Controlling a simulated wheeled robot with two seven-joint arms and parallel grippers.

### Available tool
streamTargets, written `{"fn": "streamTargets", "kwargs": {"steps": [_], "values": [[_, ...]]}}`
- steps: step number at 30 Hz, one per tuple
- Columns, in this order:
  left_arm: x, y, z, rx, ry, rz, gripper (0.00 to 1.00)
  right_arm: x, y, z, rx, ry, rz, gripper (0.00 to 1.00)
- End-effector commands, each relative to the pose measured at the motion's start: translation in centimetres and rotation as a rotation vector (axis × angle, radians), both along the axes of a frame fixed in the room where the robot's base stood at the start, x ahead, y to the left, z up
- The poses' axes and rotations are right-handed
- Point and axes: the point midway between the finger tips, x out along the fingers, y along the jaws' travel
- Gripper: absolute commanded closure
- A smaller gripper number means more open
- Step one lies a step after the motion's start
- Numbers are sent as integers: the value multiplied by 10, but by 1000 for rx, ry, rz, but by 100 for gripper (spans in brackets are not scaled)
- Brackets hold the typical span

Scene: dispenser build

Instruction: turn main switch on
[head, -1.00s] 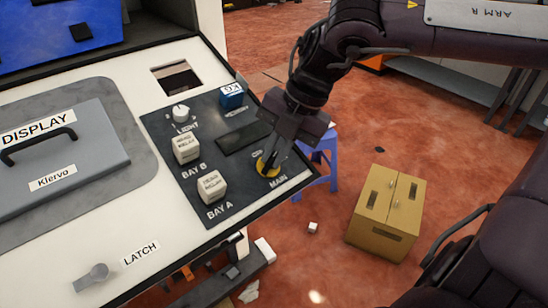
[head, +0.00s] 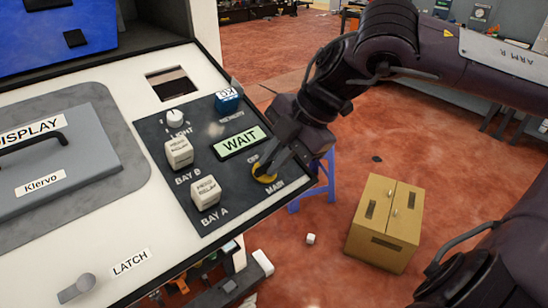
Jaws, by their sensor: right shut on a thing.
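The main switch (head: 264,173) is a round yellow-and-dark knob on the dark control panel (head: 222,190), beside the labels MAIN and OFF. My right gripper (head: 268,168) reaches down from the upper right and is shut on the switch knob, partly hiding it. The panel's small display (head: 239,142) is lit pale green and reads WAIT. My left gripper is not in view.
The panel also holds a LIGHT knob (head: 175,117), a blue block (head: 228,100), and the BAY B (head: 179,152) and BAY A (head: 205,193) relays. A LATCH knob (head: 77,288) is at the lower left. A cardboard box (head: 385,222) stands on the floor.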

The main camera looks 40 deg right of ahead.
Motion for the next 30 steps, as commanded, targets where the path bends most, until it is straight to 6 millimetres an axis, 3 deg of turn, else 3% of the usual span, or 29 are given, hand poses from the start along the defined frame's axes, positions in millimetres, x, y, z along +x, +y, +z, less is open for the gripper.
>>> {"fn": "streamTargets", "kwargs": {"steps": [8,9,14,23,30], "values": [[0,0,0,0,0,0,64,1,-1,1,0,-2,-4,100],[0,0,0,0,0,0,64,1,-1,1,0,-2,-4,87],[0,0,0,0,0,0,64,1,-1,1,0,-1,-3,67],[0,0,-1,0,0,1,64,0,-1,2,0,-1,-2,67],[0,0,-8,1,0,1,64,-9,-14,28,0,-7,-3,67]]}}
